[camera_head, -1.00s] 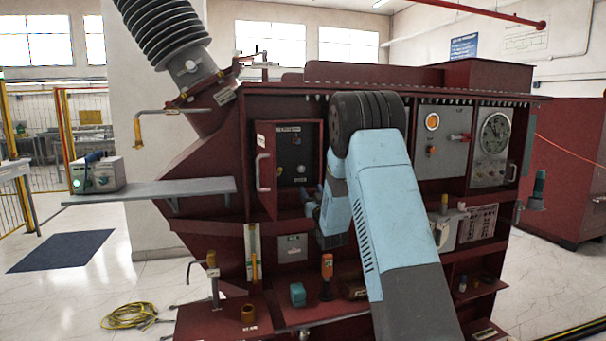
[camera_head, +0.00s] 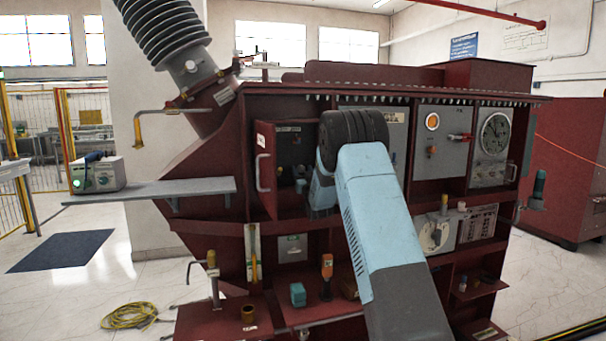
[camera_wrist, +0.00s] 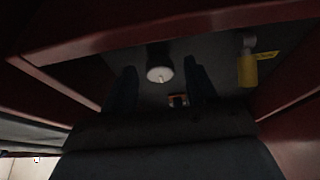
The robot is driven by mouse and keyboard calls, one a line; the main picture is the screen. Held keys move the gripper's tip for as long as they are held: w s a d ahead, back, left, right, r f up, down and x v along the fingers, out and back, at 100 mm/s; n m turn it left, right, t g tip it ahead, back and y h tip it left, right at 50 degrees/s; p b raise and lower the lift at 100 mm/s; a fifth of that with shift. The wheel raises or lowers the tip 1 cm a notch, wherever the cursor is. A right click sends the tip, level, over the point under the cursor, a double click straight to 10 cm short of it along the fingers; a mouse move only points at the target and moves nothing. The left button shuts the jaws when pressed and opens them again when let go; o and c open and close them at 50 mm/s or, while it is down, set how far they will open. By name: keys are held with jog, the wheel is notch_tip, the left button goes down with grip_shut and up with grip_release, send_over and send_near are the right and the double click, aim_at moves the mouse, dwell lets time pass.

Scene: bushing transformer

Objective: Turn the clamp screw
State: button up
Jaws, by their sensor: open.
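In the wrist view my gripper (camera_wrist: 161,68) is open inside a dark red-walled space. Its two dark fingers stand apart. Between them, farther in, shows a dark round stem with a pale round face (camera_wrist: 160,74) and a small pin at its centre. I cannot tell whether this is the clamp screw, and no contact with the fingers shows. In the head view my fingers are hidden behind my blue arm, by the cabinet's middle bays. No part there can be surely named the clamp screw.
A yellow cylinder (camera_wrist: 247,70) hangs right of my fingers in the wrist view. In the head view an open red door (camera_head: 265,170) stands left of my arm. An orange-handled tool (camera_head: 327,275) and a teal block (camera_head: 298,294) are on the lower shelf.

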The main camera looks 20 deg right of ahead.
jog(key=c, duration=1)
